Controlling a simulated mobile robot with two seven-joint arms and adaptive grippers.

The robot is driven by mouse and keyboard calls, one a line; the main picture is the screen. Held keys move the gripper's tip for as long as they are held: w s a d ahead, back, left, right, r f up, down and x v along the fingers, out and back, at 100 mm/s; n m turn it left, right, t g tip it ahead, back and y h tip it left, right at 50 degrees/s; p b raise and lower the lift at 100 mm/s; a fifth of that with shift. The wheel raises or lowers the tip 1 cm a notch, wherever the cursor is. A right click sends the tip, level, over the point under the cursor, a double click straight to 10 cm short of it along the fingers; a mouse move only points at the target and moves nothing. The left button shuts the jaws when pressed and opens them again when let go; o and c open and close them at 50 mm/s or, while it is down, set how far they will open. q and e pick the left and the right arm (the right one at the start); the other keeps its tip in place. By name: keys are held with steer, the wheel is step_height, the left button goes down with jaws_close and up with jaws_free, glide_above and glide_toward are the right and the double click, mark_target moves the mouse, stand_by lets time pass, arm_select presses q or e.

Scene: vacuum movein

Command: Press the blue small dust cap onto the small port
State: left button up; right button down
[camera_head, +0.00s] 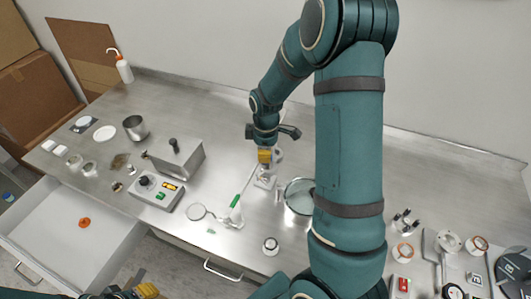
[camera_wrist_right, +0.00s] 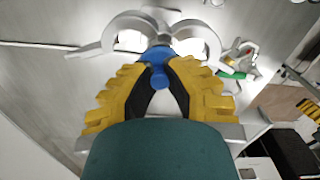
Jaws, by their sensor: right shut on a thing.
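My right gripper (camera_head: 265,157) is over the middle of the steel bench, above a small pale metal fitting (camera_head: 267,180). In the right wrist view its yellow-ribbed fingers (camera_wrist_right: 157,82) are shut on the blue small dust cap (camera_wrist_right: 157,55). The cap sits at the fingertips, in front of a silver piece with two curved arms (camera_wrist_right: 190,36). I cannot tell whether the cap touches it. The small port cannot be made out clearly. My left gripper (camera_head: 137,292) shows only in part at the bottom edge, and its fingers are unclear.
A glass dish (camera_head: 299,198) stands right of the fitting, partly behind my right arm. A green-marked tool (camera_head: 236,203) lies to the left. A control box (camera_head: 157,191) and a metal box (camera_head: 177,158) stand further left. An open drawer (camera_head: 60,245) juts out at the front left.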

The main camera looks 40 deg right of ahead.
steer(key=shift+f+b, duration=0.45)
steer(key=shift+f, duration=0.1)
stand_by(0.7)
stand_by(0.3)
steer(key=c, duration=1)
jaws_free()
steer(key=shift+r, duration=0.1)
step_height(320, 180, up, 12)
steer(key=shift+f, duration=0.1)
